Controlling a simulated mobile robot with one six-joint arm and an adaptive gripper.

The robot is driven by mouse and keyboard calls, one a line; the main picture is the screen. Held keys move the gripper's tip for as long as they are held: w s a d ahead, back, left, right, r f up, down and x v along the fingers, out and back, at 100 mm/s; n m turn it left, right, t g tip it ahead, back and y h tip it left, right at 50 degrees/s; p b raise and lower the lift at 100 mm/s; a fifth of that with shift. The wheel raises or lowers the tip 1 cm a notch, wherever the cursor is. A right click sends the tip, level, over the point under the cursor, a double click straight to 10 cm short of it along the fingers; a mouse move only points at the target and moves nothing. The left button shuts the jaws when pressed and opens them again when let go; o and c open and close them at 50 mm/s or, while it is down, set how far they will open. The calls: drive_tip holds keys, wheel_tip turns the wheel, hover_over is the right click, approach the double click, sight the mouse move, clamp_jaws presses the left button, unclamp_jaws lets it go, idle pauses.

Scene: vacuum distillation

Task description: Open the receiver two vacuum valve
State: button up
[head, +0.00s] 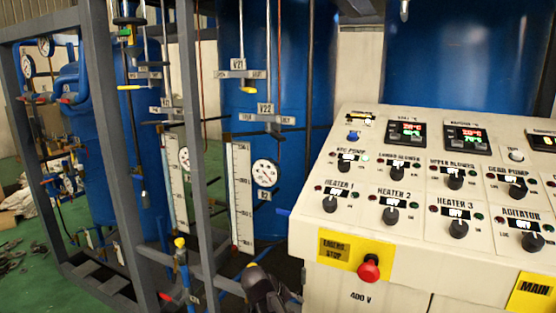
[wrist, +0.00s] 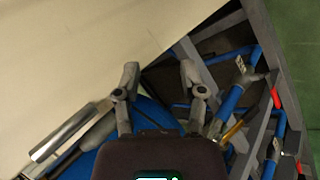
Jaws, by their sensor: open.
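In the head view, two valves sit on brackets in front of the blue receiver tank (head: 230,90). The upper valve, labelled V21 (head: 238,65), has a small yellow tip below it. The lower valve, labelled V22 (head: 264,109), has a dark handle below its bracket. I cannot tell from the labels which one is the vacuum valve. A round gauge (head: 265,173) hangs under V22. My gripper (wrist: 160,67) is open and empty in the wrist view, its two fingers apart. It shows dark at the bottom of the head view (head: 265,288), well below both valves.
The slanted control panel (head: 400,215) with several knobs and a red stop button (head: 369,267) stands at the right. Grey frame posts (head: 110,130) stand at the left. A yellow-topped blue valve (head: 180,244) is low in the frame. A white scale (head: 241,197) stands left of the gauge.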

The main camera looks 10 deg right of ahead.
drive_tip(key=w+a+r+n+t+h+p, duration=0.1)
drive_tip(key=w+a+r+h+p, duration=0.1)
drive_tip(key=r+p, duration=0.5)
drive_tip(key=w+a+r+t+h+p, duration=0.1)
drive_tip(key=w+r+p, duration=0.25)
drive_tip(key=r, duration=0.65)
drive_tip(key=w+a+r+n+t+h+p, duration=0.1)
drive_tip(key=w+a+r+h+p, duration=0.1)
drive_tip(key=r+p, duration=0.5)
drive_tip(key=n+t+h+p, duration=0.2)
drive_tip(key=t+h+p, duration=0.15)
drive_tip(key=p, duration=0.95)
approach(275, 137)
drive_tip(key=shift+s+a+t+y, duration=0.35)
drive_tip(key=shift+s+a, duration=0.55)
drive_tip(key=shift+a, duration=0.05)
drive_tip(key=shift+w+d, duration=0.1)
drive_tip(key=shift+x, duration=6.8)
drive_tip(key=shift+c, duration=0.2)
drive_tip(key=shift+r, duration=0.1)
clamp_jaws()
